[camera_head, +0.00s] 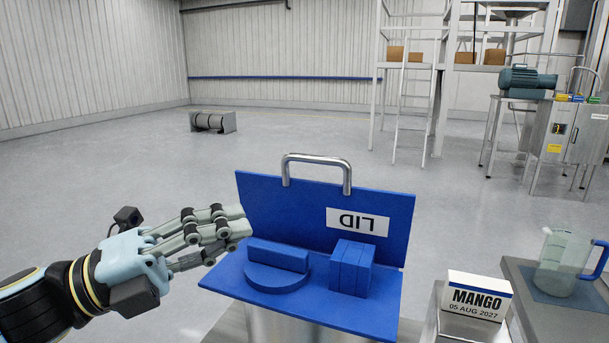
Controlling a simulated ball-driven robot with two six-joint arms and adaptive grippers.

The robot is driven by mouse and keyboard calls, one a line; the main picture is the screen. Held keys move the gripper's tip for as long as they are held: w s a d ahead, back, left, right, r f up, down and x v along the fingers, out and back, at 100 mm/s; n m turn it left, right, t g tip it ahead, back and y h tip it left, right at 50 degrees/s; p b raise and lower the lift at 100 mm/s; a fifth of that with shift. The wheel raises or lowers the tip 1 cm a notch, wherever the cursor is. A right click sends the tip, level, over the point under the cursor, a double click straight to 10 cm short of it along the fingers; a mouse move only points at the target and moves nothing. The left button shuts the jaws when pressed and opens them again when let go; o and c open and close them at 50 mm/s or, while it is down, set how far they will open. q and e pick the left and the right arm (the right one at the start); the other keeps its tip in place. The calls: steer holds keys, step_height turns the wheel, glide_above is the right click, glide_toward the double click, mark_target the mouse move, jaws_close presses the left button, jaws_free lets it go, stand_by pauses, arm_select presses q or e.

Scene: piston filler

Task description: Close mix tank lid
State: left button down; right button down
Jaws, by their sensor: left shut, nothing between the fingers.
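The mix tank's blue lid (275,218) stands raised, nearly upright, at the back of the tank's blue top (318,311). It has a metal handle (317,158) on its upper edge and a white label (357,222) reading LID in mirrored letters. The silver tank body (275,326) shows below. My left gripper (240,221) is shut and empty. It is at the left edge of the lid, above the left side of the top; I cannot tell whether it touches the lid. My right gripper is out of view.
A round blue part with a bar (277,278) and a blue block (350,268) stand on the tank top. At right are a MANGO sign (476,297) and a clear jug (565,262) with a blue handle. Open floor lies behind.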

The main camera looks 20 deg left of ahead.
mark_target(316, 207)
arm_select(q)
steer(key=p+x, duration=0.1)
steer(key=x, duration=0.2)
steer(key=p+x, duration=0.1)
steer(key=x, duration=0.2)
steer(key=w+a+p+x, duration=0.1)
steer(key=p+x, duration=0.1)
steer(key=x, duration=0.1)
steer(key=shift+w+d+r, duration=0.1)
steer(key=shift+w+r, duration=0.1)
steer(key=shift+r, duration=0.25)
steer(key=shift+w, duration=0.7)
steer(key=shift+r+p, duration=0.1)
steer(key=shift+p, duration=0.2)
